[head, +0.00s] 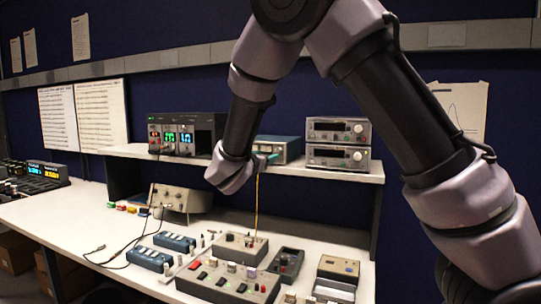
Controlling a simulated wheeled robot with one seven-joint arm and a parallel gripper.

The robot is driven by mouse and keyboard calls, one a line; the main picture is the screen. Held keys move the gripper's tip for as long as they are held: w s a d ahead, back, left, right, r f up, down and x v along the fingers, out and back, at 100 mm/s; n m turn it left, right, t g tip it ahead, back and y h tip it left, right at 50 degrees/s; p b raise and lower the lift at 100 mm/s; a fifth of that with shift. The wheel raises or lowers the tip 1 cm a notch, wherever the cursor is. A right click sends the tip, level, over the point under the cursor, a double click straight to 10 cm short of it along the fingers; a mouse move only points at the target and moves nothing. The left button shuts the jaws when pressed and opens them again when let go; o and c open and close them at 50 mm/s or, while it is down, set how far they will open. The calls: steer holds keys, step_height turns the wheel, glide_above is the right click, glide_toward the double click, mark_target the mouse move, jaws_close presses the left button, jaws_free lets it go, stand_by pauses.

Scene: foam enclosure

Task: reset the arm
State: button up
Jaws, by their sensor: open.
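My arm rises from the lower right, bends at the top of the head view and comes down to a wrist in front of the shelf. I cannot tell whether the line touches the gripper.
Under the arm, the white bench (95,225) carries a long switch panel (228,282), blue modules (174,242), a dark handheld box (286,263) and a beige meter (181,198). Stacked power supplies (338,143) and a black display unit (185,134) stand on the shelf (130,150).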

steer(key=shift+v, duration=0.85)
steer(key=shift+d, duration=0.1)
steer(key=s+d+m+g, duration=0.35)
steer(key=d+m, duration=0.25)
steer(key=d, duration=0.3)
steer(key=s+d+f+m+g, duration=0.1)
steer(key=s+d+m+g, duration=0.25)
steer(key=d+m, duration=0.4)
steer(key=s+d+m+g, duration=0.3)
steer(key=d+m+g, duration=0.15)
steer(key=d, duration=0.55)
steer(key=s+r+m+t+y, duration=0.1)
steer(key=s+r+m+y, duration=0.2)
steer(key=s+m, duration=0.5)
steer(key=s+r+m+t+y, duration=0.1)
steer(key=s+r+m+y, duration=0.3)
steer(key=s+m, duration=0.3)
steer(key=shift+s+r+m+y, duration=0.2)
steer(key=shift+s+m+y, duration=0.2)
steer(key=shift+m+y, duration=0.4)
